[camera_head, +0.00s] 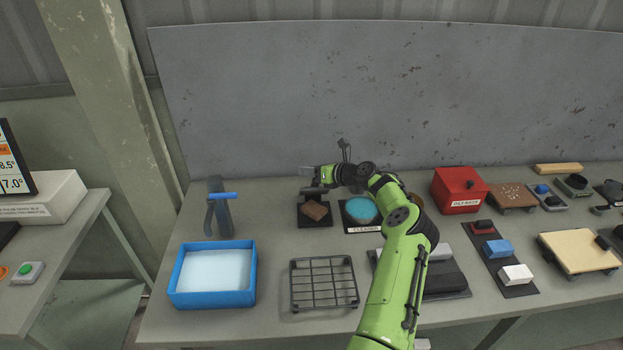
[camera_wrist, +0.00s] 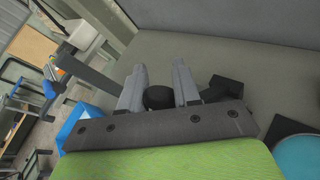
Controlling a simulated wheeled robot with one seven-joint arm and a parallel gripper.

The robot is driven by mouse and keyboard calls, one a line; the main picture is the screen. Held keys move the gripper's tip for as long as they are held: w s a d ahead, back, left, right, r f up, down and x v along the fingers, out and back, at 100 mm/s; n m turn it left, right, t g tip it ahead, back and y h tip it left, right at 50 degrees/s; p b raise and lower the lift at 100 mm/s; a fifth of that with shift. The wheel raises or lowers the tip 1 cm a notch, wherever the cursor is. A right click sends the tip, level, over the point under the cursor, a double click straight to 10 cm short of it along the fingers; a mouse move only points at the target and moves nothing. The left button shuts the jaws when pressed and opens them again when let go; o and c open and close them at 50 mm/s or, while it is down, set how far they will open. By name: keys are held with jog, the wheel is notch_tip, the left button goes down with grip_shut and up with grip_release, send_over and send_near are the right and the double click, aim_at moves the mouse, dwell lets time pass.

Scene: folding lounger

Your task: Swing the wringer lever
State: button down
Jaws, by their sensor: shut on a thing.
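My gripper (camera_head: 306,179) is at the back of the bench, above a black stand (camera_head: 302,222) with a brown block (camera_head: 315,210) on it. In the wrist view my gripper (camera_wrist: 158,88) has its two grey fingers on either side of a black round-ended piece (camera_wrist: 159,98) and is shut on it. I cannot tell for sure that this piece is the wringer lever's knob. Another dark part (camera_wrist: 226,86) shows just right of the fingers. A grey upright (camera_head: 221,207) with a blue handle (camera_head: 223,195) stands to the left, apart from my gripper.
A blue basin (camera_head: 174,289) and a wire rack (camera_head: 324,284) stand in front. A round blue cleaner pad (camera_head: 361,209) lies close to my gripper's right. A red box (camera_head: 459,190) and several small items are farther right. A grey panel (camera_head: 300,95) rises behind the bench.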

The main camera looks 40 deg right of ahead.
jog(key=shift+w+d+r, duration=0.3)
jog(key=shift+w+d, duration=0.1)
jog(key=shift+d, duration=0.05)
jog(key=c, duration=0.8)
grip_release()
jog(key=shift+w+d+f, duration=0.1)
jog(key=shift+f, duration=0.05)
jog(key=v, duration=1.6)
jog(key=shift+w, duration=0.1)
